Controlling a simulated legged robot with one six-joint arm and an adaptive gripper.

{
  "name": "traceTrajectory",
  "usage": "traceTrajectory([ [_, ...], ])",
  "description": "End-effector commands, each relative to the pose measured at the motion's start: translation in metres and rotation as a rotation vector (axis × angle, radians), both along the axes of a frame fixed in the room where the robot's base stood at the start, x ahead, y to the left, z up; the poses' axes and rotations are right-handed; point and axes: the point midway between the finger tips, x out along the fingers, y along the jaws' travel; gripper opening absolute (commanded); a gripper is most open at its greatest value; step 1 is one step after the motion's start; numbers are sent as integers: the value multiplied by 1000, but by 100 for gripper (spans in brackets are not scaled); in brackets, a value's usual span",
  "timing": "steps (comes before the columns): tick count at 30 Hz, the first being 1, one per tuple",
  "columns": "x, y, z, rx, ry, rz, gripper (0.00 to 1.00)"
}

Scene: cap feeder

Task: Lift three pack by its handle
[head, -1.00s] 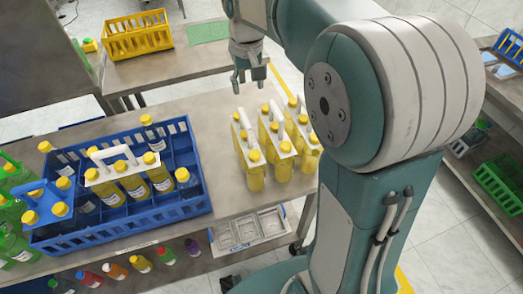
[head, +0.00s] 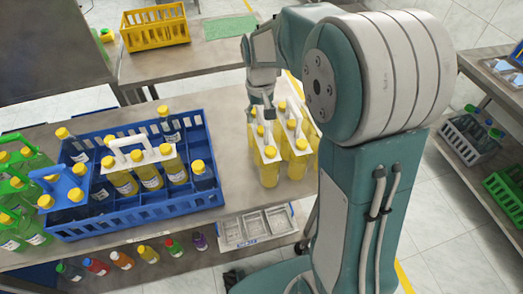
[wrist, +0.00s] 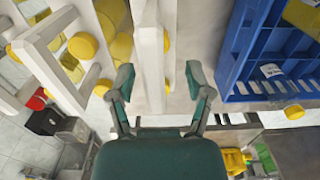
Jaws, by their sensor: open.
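Several three packs of yellow bottles with white handles stand on the steel table, right of the blue crate. The leftmost three pack (head: 268,172) is under my gripper (head: 262,112), which points down and is open. In the wrist view, the white handle (wrist: 150,50) runs between the two spread fingers (wrist: 160,88) without visible contact on either; the depth gap is unclear. Part of this pack's top is hidden by my gripper in the head view. Another three pack (head: 294,160) stands close on its right. One more white-handled three pack (head: 147,176) sits in the blue crate.
The blue crate (head: 150,212) has empty cells and some single bottles. A yellow crate (head: 155,36) sits on the back table. Bare tabletop (head: 228,140) lies between the crate and the packs.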

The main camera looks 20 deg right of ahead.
Motion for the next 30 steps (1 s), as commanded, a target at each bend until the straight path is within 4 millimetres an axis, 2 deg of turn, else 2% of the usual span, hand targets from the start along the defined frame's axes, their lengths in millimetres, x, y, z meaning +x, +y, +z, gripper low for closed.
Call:
traceTrajectory([
  [5,0,-3,0,3,0,-1,66],
  [6,0,-4,0,3,0,-1,61],
  [8,0,-5,0,4,0,-1,34],
  [9,0,-5,0,4,0,-1,17],
  [10,0,-5,0,4,0,-1,3],
  [11,0,-5,0,4,0,-1,0],
  [23,1,-2,1,2,-2,-1,0],
  [30,1,-3,20,2,-6,-1,0],
])
